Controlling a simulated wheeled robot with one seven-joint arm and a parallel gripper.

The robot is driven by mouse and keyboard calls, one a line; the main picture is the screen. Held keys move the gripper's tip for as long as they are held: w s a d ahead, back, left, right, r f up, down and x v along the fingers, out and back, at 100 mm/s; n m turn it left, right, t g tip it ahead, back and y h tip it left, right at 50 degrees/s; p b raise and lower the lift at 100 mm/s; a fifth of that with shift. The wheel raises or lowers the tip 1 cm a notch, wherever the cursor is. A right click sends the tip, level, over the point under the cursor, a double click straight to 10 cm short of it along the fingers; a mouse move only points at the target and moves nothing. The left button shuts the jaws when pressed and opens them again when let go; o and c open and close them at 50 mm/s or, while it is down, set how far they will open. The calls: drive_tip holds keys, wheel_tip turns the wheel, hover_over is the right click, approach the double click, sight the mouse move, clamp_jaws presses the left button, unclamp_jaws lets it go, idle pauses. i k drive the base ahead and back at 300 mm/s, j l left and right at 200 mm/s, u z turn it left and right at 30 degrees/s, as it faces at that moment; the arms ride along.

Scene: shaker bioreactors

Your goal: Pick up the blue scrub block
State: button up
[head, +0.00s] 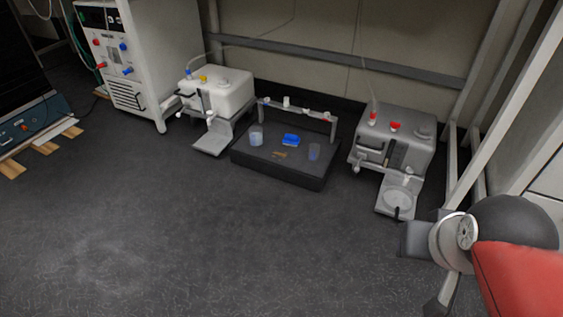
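The blue scrub block (291,140) lies on a low dark platform (265,173) on the floor, near the middle of its top. A clear cup (256,136) stands to its left and a bluish clear cup (314,152) to its right. A small brown item (279,155) lies in front of the block. Part of my arm, with a red link, shows at the lower right, well apart from the platform. I cannot make out the gripper's fingers there.
A white container (222,92) on a stand is left of the platform, and a grey container (399,137) is right. A rail with small fittings (297,106) runs behind the block. A white cabinet (160,60) stands at the back left. The floor in front is clear.

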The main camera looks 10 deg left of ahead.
sight(291, 140)
drive_tip(key=i+j+z, duration=0.15)
drive_tip(key=i+j, duration=0.4)
drive_tip(key=i+j+z, duration=0.1)
drive_tip(key=i+j, duration=0.45)
drive_tip(key=i+j+z, duration=0.15)
drive_tip(key=i+j, duration=0.35)
drive_tip(key=j, duration=0.2)
